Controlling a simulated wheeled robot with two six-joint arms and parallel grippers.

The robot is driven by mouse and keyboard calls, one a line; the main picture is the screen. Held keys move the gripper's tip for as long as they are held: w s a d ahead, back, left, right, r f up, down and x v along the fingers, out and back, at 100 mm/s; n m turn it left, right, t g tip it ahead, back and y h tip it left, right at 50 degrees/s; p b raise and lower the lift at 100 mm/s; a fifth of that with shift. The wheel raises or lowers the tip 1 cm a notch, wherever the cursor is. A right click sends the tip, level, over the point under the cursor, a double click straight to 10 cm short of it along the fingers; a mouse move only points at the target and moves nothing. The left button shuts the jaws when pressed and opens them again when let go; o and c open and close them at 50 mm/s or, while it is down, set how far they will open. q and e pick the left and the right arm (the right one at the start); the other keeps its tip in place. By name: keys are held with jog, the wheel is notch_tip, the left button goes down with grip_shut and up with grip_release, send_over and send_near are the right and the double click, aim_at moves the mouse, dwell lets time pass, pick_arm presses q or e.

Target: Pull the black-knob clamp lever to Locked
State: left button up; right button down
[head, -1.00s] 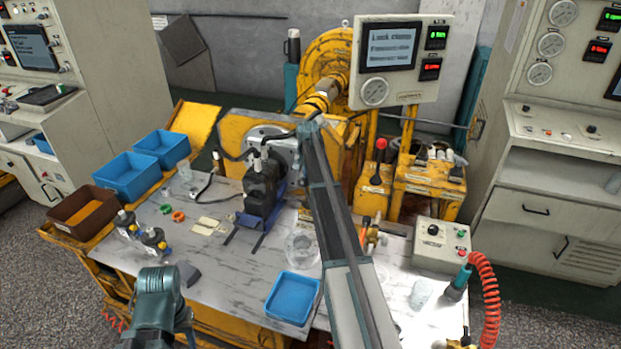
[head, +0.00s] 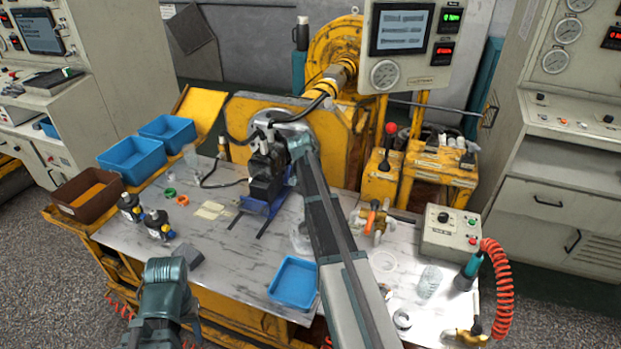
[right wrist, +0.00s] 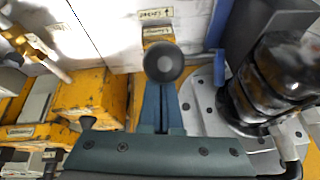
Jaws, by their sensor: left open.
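The black-knob clamp lever (right wrist: 164,62) shows in the right wrist view as a round dark knob seen end-on. My right gripper (right wrist: 161,100) has its two blue fingers close together at the knob, shut on the lever just under it. Small label plates (right wrist: 155,14) lie beyond the knob; their words are hard to read. In the head view my right arm reaches to the flange beside the black motor (head: 268,172) and hides the lever and the right fingertips. My left gripper (head: 166,272) is at the lower left, open, away from the lever, its fingertips hard to see.
A blue tray (head: 293,283) lies by my right arm. Blue bins (head: 132,160) and a brown bin (head: 86,195) stand at the left. A control box (head: 450,232) with a red coiled hose (head: 500,290) is at the right. A screen panel (head: 408,45) stands behind.

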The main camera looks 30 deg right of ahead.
notch_tip(320, 180, up, 11)
jog(key=s+a+p, duration=0.1)
jog(key=s+p, duration=0.1)
jog(key=p, duration=0.9)
jog(key=shift+s+r, duration=0.15)
jog(key=shift+s, duration=0.1)
jog(key=shift+a, duration=0.1)
